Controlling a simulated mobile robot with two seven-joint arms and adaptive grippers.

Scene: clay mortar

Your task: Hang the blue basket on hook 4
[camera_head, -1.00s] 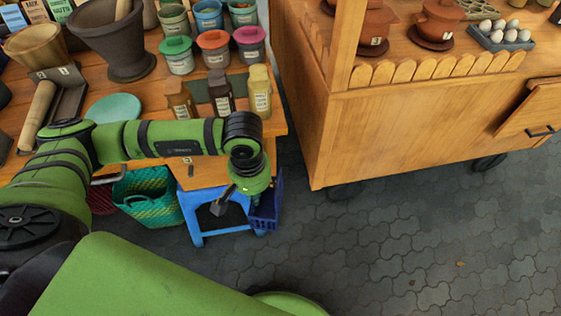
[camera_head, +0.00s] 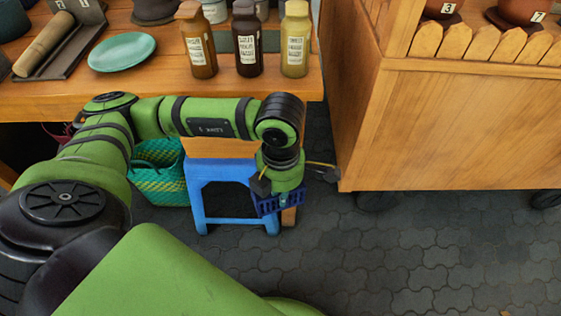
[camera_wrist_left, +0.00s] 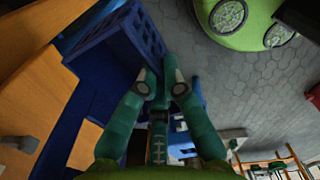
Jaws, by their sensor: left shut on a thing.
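The dark blue basket (camera_head: 282,203) has slatted sides and shows in the head view right at my left gripper, by the right side of the blue stool. My left gripper (camera_head: 282,190) points down and is mostly hidden by its own wrist. In the left wrist view the basket (camera_wrist_left: 112,45) fills the upper left, and the fingers (camera_wrist_left: 160,88) are close together at its rim, shut on it. I cannot make out hook 4 or its number in either view. My right gripper is not in view.
A blue stool (camera_head: 215,175) stands below the wooden table (camera_head: 150,97), with a teal woven basket (camera_head: 160,172) to its left. Bottles (camera_head: 248,42) stand near the table edge. A wooden cart (camera_head: 430,120) stands to the right. Paved floor (camera_head: 400,255) is free in front.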

